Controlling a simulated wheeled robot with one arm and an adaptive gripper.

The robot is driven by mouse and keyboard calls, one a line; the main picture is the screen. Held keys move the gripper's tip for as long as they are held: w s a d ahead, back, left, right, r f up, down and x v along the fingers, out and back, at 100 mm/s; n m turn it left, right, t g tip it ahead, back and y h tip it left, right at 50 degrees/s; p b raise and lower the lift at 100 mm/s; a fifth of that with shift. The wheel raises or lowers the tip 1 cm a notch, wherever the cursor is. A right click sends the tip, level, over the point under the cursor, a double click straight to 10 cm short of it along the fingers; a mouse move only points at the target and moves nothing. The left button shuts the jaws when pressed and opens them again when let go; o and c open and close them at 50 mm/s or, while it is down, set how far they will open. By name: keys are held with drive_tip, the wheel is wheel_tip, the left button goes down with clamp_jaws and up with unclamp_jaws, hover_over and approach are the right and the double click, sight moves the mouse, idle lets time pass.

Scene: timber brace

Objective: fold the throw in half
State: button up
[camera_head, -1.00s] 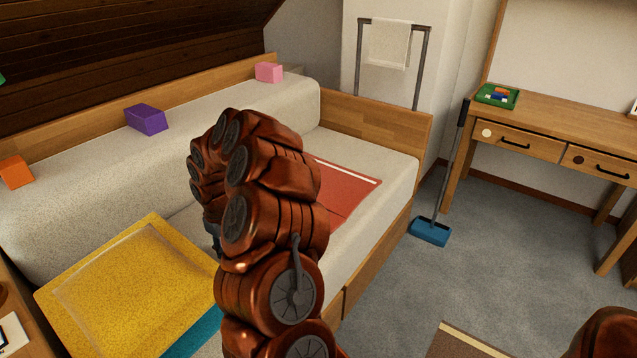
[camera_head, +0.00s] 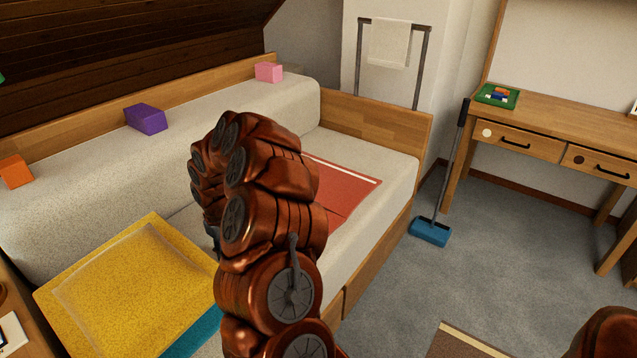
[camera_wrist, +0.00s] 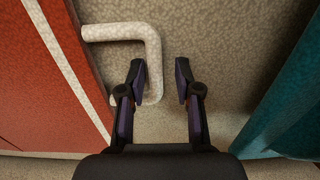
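The red throw (camera_head: 345,188) with a white stripe near its edge lies on the daybed seat, partly hidden behind my arm. In the wrist view the red throw (camera_wrist: 40,85) is at the left, with a pale bent loop (camera_wrist: 153,60) sticking out from its striped edge. My gripper (camera_wrist: 160,70) is open, its fingers pointing toward the pale seat. The outer leg of the loop shows between the fingertips, close to the left finger; I cannot tell whether they touch. In the head view my arm mostly hides the gripper.
A yellow cushion (camera_head: 135,285) lies at the left over a teal piece (camera_head: 195,335), and teal shows at the right of the wrist view (camera_wrist: 290,120). Purple (camera_head: 146,118), pink (camera_head: 268,72) and orange (camera_head: 14,171) blocks sit on the backrest. A blue-headed broom (camera_head: 430,232) stands beside the daybed.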

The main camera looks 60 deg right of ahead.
drive_tip(key=shift+f, duration=0.2)
drive_tip(key=shift+r, duration=0.1)
idle(0.4)
clamp_jaws()
idle(0.3)
